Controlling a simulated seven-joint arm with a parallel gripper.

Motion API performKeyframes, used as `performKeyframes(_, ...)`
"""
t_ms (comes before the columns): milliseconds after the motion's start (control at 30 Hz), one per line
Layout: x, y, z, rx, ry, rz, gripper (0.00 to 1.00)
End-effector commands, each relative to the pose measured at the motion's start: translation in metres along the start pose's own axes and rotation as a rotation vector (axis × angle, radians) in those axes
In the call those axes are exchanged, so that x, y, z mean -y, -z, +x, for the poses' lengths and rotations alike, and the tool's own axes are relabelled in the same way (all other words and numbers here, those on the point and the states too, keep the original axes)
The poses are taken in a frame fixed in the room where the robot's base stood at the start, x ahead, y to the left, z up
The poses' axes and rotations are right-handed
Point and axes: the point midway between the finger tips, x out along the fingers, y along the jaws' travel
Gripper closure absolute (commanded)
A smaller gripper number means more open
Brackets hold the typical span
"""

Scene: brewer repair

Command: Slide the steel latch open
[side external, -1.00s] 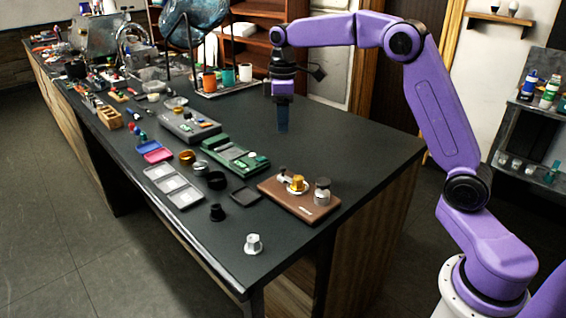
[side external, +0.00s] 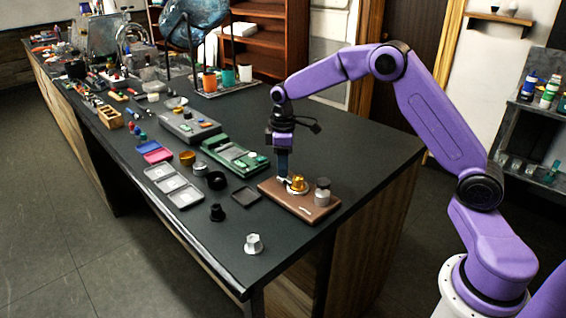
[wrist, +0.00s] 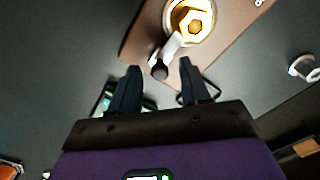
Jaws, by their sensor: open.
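The brown base board (side external: 312,210) lies near the table's front right corner. On it sits a gold hex piece (side external: 298,184), which also shows in the wrist view (wrist: 195,25). A pale steel lever, the likely latch (wrist: 171,49), runs from beside the gold piece to a dark round knob (wrist: 160,70). My gripper (side external: 283,173) points down at the board's back left part, and its fingers hide the knob in the side view. In the wrist view my gripper (wrist: 159,65) is open, with one finger on each side of the knob; contact cannot be told.
A grey metal cylinder (side external: 322,192) stands on the board right of the gold piece. A green case (side external: 235,154), a small dark tray (side external: 246,196) and a grey sectioned tray (side external: 173,186) lie to the left.

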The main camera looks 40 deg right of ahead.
Motion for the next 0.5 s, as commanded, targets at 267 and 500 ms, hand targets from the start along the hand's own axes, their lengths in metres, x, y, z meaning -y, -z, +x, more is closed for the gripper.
performKeyframes(267,0.0001,-0.0001,-0.0002,0.0,0.0,0.0,0.83)
performKeyframes(500,-0.0002,0.0006,-0.0004,0.0,0.0,0.0,1.0)
